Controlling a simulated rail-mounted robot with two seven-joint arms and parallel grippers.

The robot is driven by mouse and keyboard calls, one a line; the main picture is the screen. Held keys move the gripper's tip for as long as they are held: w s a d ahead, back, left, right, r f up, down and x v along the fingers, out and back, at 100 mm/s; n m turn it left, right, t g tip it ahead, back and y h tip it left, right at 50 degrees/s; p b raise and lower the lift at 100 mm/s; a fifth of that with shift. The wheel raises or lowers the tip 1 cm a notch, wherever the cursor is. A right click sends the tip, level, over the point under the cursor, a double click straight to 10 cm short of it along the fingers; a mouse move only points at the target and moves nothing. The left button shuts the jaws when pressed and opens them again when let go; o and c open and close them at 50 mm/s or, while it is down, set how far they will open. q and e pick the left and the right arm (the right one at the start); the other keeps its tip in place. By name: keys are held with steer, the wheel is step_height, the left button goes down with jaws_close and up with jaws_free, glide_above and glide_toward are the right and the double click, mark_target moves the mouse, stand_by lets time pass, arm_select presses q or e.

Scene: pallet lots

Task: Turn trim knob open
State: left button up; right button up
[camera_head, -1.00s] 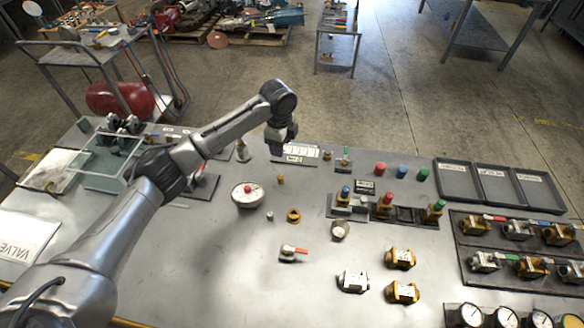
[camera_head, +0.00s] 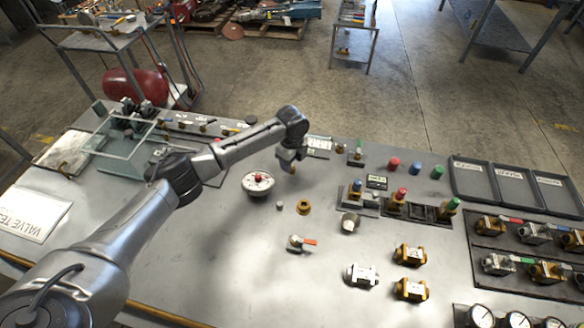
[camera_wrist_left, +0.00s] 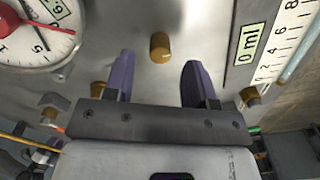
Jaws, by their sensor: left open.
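A small brass knob (camera_wrist_left: 160,47), which looks like the trim knob, stands on the grey panel in the left wrist view. My left gripper (camera_wrist_left: 152,78) is open, with its two purple-grey fingers apart. The knob lies between the lines of the fingers, just past their tips, and nothing is held. In the head view my left gripper (camera_head: 288,165) points down over the bench, right of the white dial, and mostly hides the knob. My right gripper is not in view.
A white dial with a red hub (camera_head: 257,183) is close on the left. A "0 ml" display and scale (camera_wrist_left: 250,43) are close on the right. A brass ring (camera_head: 303,207) and a red-handled valve (camera_head: 300,243) lie nearer.

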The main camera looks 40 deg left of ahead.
arm_select(q)
steer(key=shift+f, duration=1.5)
